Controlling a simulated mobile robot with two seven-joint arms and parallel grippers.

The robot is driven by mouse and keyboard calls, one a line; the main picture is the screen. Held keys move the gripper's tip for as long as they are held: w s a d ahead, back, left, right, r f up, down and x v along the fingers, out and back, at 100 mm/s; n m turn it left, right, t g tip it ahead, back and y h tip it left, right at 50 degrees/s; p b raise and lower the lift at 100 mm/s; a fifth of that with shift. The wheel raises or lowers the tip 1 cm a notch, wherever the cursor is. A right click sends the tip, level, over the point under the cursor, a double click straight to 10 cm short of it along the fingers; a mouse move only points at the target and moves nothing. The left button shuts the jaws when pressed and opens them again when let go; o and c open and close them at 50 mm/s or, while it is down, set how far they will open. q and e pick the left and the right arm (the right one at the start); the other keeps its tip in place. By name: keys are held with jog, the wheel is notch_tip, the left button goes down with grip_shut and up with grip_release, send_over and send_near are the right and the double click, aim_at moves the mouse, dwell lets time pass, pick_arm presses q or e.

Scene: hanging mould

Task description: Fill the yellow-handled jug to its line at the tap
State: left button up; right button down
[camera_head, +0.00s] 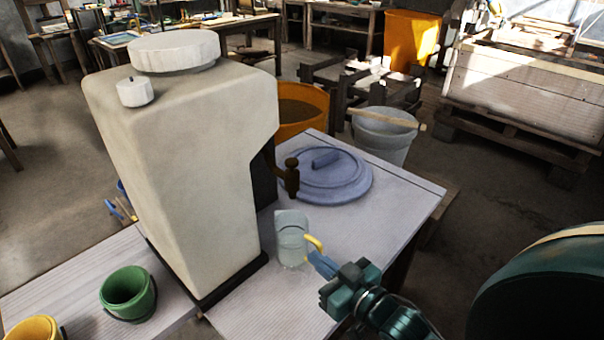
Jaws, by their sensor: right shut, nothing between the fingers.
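The clear jug (291,238) stands upright on the pale table, near the front right of the big beige tank (190,150). Its yellow handle (315,243) points right, toward my right gripper. The dark brown tap (291,178) sticks out of the tank's right side, above and slightly behind the jug in the picture. My right gripper (321,264) is shut and empty, its blue fingertips close by the handle; I cannot tell whether they touch it. The jug's line and any water level are too faint to tell. My left gripper is not in view.
A round blue-grey lid (340,180) lies on the table behind the jug. A green bucket (128,293) and a yellow bucket (32,328) stand at the lower left. A grey bucket (384,138) and an orange tub (300,108) stand beyond the table. The table (400,205) is clear right of the jug.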

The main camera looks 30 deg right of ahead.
jog(key=w+d+r+t+y+b, duration=0.1)
jog(key=w+d+r+t, duration=0.15)
jog(key=r, duration=0.35)
jog(key=n+t+y+b, duration=0.1)
jog(key=n+t+y, duration=0.1)
jog(key=t+y, duration=0.15)
send_near(292, 165)
notch_tip(292, 165, up, 5)
jog(key=s+d, duration=0.2)
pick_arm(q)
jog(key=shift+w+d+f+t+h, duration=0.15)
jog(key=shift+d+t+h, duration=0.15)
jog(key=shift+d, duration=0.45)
pick_arm(e)
jog(key=shift+a+r+g, duration=0.15)
jog(key=shift+a+g, duration=0.05)
jog(key=shift+g, duration=0.1)
jog(key=p+x, duration=0.2)
jog(key=x, duration=0.8)
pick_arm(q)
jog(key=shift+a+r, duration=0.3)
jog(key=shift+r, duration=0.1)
pick_arm(e)
jog(key=f, duration=0.4)
jog(key=shift+w+a+f, duration=0.1)
jog(key=shift+w+f, duration=0.05)
jog(key=shift+w, duration=0.05)
